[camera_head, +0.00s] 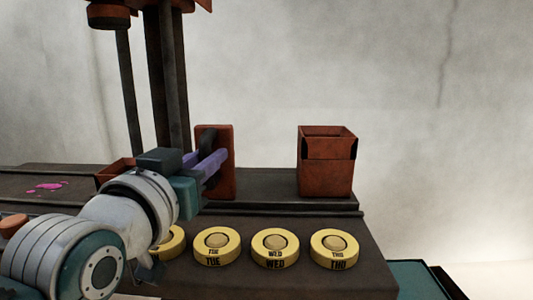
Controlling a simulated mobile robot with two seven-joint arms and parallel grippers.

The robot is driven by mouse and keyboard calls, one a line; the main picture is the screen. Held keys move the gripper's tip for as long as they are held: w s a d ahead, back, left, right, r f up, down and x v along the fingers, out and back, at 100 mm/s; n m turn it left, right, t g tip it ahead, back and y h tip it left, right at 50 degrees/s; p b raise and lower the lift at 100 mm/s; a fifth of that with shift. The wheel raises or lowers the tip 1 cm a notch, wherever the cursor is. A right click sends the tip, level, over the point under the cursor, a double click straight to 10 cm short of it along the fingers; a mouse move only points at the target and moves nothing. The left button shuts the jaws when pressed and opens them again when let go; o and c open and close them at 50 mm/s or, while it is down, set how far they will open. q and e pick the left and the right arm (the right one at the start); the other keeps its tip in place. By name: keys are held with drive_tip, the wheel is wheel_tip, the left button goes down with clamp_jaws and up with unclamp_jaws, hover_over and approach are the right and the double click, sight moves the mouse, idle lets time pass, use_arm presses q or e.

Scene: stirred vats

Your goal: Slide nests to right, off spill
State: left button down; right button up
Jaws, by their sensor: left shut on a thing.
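A pink spill (46,187) lies on the dark raised track (270,204) at the far left. An upright orange-red block (227,172) with a dark handle (207,137) stands on the track at the middle. My left gripper (216,162), with purple fingers, is shut at this handle; the exact contact is partly hidden. An open-topped orange-red box (327,174) stands on the track to the right, apart from the block. Another orange-red box (113,168) shows behind my left arm, partly hidden, right of the spill. I cannot tell which are the nests. My right gripper is not in view.
Several yellow discs, including TUE (217,246), WED (275,248) and THU (334,250), sit on the lower ledge in front; the leftmost is partly hidden by my arm. Dark posts (172,90) rise behind the track. A teal surface (412,279) is at the lower right.

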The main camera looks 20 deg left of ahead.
use_arm(q)
drive_tip(key=shift+d, duration=0.15)
drive_tip(key=c, duration=1.2)
unclamp_jaws()
drive_tip(key=o, duration=0.4)
drive_tip(key=shift+w+d, duration=0.1)
drive_tip(key=shift+d, duration=0.05)
drive_tip(key=shift+o, duration=0.2)
drive_tip(key=shift+s, duration=0.35)
drive_tip(key=s+p, duration=0.2)
drive_tip(key=s, duration=0.7)
drive_tip(key=shift+s, duration=0.15)
drive_tip(key=shift+d, duration=0.1)
